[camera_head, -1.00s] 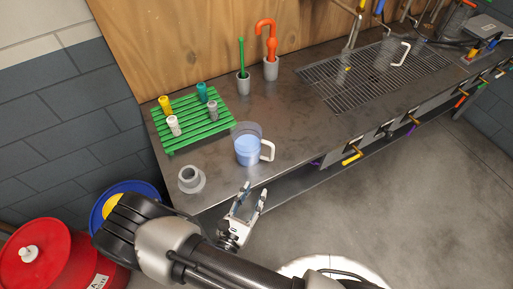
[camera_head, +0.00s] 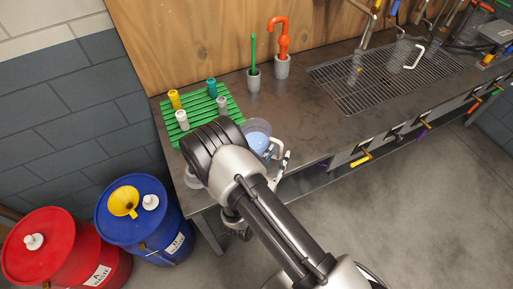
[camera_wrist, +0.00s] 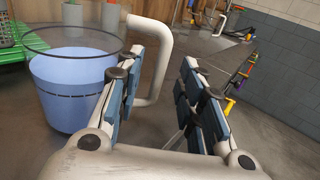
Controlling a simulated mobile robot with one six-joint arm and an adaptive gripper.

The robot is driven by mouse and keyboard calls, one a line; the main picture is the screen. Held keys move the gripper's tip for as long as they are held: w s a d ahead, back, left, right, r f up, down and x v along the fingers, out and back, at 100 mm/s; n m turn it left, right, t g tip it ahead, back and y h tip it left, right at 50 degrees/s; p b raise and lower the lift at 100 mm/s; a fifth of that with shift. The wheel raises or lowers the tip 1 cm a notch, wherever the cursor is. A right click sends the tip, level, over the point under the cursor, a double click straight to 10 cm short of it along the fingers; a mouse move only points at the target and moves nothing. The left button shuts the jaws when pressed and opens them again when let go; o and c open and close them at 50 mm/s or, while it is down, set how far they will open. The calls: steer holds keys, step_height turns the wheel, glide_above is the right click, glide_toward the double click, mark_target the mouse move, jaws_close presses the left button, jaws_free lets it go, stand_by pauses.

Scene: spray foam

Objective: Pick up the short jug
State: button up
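The short jug (camera_head: 257,139) stands on the metal workbench near its front edge, a clear vessel with blue contents and a white handle. In the wrist view the jug (camera_wrist: 72,92) is at the left, and its handle (camera_wrist: 163,55) shows in the gap between my fingers. I cannot tell whether the handle is between the fingertips or just beyond them. My gripper (camera_wrist: 163,62) is open and empty, its left finger overlapping the jug's right side in the picture. In the head view my gripper (camera_head: 280,160) is right of the jug, and my arm partly hides the jug.
A green rack (camera_head: 203,107) with several small bottles stands behind the jug. A grey container (camera_head: 192,178) is mostly hidden by my arm. Grey pots (camera_head: 254,82) stand at the back. Another white-handled jug (camera_head: 404,52) is on the grille. Red (camera_head: 58,253) and blue (camera_head: 140,230) drums stand left.

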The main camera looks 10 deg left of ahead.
mark_target(280, 152)
steer(key=x, duration=0.3)
steer(key=shift+w, duration=0.1)
jaws_close()
stand_by(0.4)
stand_by(0.5)
